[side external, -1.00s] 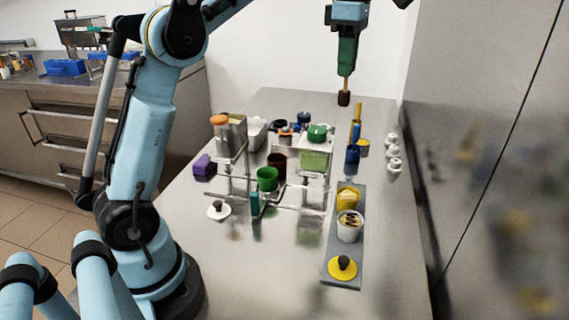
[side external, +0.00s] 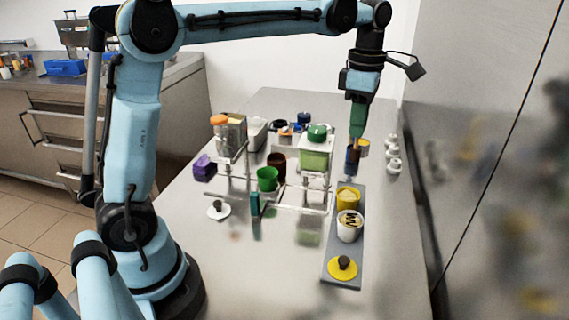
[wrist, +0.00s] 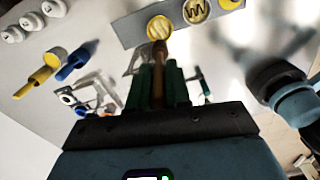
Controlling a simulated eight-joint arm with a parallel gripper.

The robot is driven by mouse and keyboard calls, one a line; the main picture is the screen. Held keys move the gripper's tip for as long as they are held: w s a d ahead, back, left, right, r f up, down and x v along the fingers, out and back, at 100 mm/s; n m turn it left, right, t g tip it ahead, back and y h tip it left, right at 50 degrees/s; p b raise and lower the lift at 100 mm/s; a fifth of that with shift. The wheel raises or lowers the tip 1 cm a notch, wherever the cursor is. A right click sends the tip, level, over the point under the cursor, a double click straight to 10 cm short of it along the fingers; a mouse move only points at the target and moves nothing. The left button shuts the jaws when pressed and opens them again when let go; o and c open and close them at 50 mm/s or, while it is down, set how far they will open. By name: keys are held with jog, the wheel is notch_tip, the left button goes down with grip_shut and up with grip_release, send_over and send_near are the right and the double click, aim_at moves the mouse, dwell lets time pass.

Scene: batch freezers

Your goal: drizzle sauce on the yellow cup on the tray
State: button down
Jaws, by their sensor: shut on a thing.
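My gripper (side external: 357,128) is shut on a brown-tipped tool (side external: 354,151) that points down. It hangs behind the far end of the grey tray (side external: 329,272). The yellow cup (side external: 348,196) stands on the tray's far part, with a pale filling. In the wrist view, the tool (wrist: 159,60) passes between the green fingers, and its tip overlaps the edge of the yellow cup (wrist: 158,27). Pale streaks show on that cup's top. I cannot tell the tip's height above it. A white cup (side external: 350,228) with a dark zigzag on top stands beside it on the tray.
A yellow disc with a dark knob (side external: 342,267) lies at the tray's near end. A rack (side external: 305,208) with green and brown cups stands left. Blue and yellow utensils (wrist: 70,68) lie beyond the tray, near white lidded pots (side external: 393,155). The table's near left is clear.

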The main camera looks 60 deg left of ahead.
aim_at(359, 149)
jog(key=shift+f, duration=3.55)
jog(key=shift+s+a, duration=0.25)
jog(key=shift+a, duration=0.1)
jog(key=shift+w+d, duration=0.15)
jog(key=shift+d, duration=0.05)
jog(key=shift+w+d, duration=0.2)
jog(key=shift+d, duration=0.1)
jog(key=shift+w+d, duration=0.15)
jog(key=shift+d, duration=0.05)
jog(key=shift+s+a, duration=0.3)
jog(key=shift+a, duration=0.15)
jog(key=shift+s+a, duration=0.2)
jog(key=shift+a, duration=0.05)
jog(key=shift+r, duration=0.1)
